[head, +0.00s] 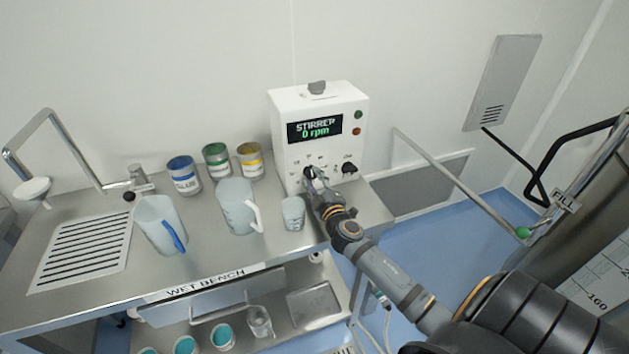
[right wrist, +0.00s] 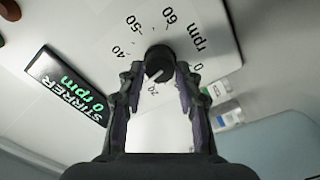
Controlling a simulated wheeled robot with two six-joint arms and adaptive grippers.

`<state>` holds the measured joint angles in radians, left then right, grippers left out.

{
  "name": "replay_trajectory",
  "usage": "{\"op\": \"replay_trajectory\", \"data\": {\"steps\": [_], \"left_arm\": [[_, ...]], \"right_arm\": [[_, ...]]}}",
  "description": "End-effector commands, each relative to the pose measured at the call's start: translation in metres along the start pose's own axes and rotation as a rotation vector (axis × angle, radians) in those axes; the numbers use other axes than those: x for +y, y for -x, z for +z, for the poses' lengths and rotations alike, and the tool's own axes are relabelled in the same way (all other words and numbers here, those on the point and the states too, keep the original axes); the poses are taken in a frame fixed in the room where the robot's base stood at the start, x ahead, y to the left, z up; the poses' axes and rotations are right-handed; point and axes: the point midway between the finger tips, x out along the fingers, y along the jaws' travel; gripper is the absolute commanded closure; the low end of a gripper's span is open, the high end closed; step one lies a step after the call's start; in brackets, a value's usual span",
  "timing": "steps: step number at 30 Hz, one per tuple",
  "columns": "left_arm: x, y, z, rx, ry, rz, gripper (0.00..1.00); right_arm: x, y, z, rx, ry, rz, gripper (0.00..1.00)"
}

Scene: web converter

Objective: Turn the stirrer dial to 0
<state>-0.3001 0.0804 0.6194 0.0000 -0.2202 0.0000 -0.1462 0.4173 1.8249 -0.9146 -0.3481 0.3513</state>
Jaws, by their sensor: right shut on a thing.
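The stirrer box (head: 322,110) is white and stands at the bench's right end. Its display (head: 315,128) reads "STIRRER 0 rpm", and this also shows in the right wrist view (right wrist: 68,85). The black stirrer dial (right wrist: 160,60) sits on the box front, with numbers around it. My right gripper (head: 313,180) is at the left knob of the box. In the right wrist view its two fingers (right wrist: 160,70) are shut on the dial from either side. A pale mark shows on the dial's lower face; its exact setting is hard to tell. My left gripper is not in view.
A second black knob (head: 349,168) sits right of the dial. A small beaker (head: 293,213) stands close left of my right gripper. Jugs (head: 237,205) and paint tins (head: 217,161) stand farther left on the steel bench (head: 90,215).

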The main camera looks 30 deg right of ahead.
Motion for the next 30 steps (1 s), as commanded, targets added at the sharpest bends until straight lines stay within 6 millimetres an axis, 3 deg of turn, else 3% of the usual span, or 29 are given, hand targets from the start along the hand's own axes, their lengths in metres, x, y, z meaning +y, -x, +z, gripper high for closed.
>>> {"op": "replay_trajectory", "data": {"steps": [30], "left_arm": [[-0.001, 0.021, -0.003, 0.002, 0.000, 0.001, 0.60]], "right_arm": [[0.003, -0.001, -0.002, -0.003, 0.959, 0.003, 0.97]]}}
